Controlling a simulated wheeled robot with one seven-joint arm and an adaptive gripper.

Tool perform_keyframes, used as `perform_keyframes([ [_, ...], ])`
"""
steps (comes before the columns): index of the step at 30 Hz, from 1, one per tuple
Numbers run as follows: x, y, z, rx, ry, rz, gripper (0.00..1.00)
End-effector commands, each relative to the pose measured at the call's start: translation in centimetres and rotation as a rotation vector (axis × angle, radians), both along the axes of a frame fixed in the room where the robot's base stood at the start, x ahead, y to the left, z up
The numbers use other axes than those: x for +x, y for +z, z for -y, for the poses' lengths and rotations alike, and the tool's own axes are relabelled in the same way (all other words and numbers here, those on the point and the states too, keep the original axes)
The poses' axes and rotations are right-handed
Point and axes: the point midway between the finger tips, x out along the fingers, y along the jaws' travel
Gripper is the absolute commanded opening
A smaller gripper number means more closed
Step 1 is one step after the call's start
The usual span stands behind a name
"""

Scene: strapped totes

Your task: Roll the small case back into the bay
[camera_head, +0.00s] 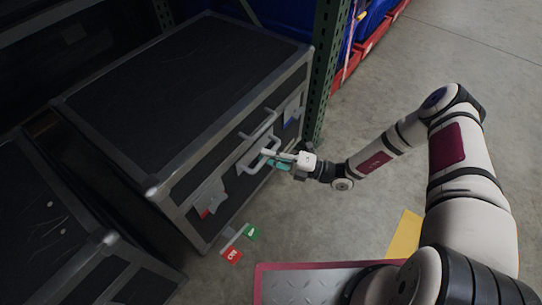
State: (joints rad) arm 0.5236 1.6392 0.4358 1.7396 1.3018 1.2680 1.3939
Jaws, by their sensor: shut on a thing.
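A black case with metal edges and ball corners (185,90) stands in the shelf bay at centre left. Its front face carries a light handle (258,150) in a recessed plate and metal latches. My gripper (275,158) reaches in from the right and is shut on this handle. The fingertips are small, and the handle partly hides behind them. A second black case (60,235) stands at lower left, only partly in view. I cannot tell for sure which of the two is the small case.
A green perforated shelf post (325,75) rises close to the held case's right end. Blue totes (374,18) and red bins (347,68) stand beyond it. Green (252,232) and red (233,256) tags show below the case front. Grey floor (440,60) is open at right.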

Motion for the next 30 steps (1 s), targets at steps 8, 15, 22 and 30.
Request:
perform_keyframes([
  [8, 0.5, 0.0, -0.2, -0.003, -0.008, 0.002, 0.24],
  [15, 0.3, 0.0, -0.2, -0.002, -0.005, 0.001, 0.33],
  [22, 0.2, -0.1, 0.6, -0.002, -0.005, 0.001, 0.33],
  [30, -0.9, -1.0, 5.4, -0.003, -0.007, 0.000, 0.33],
])
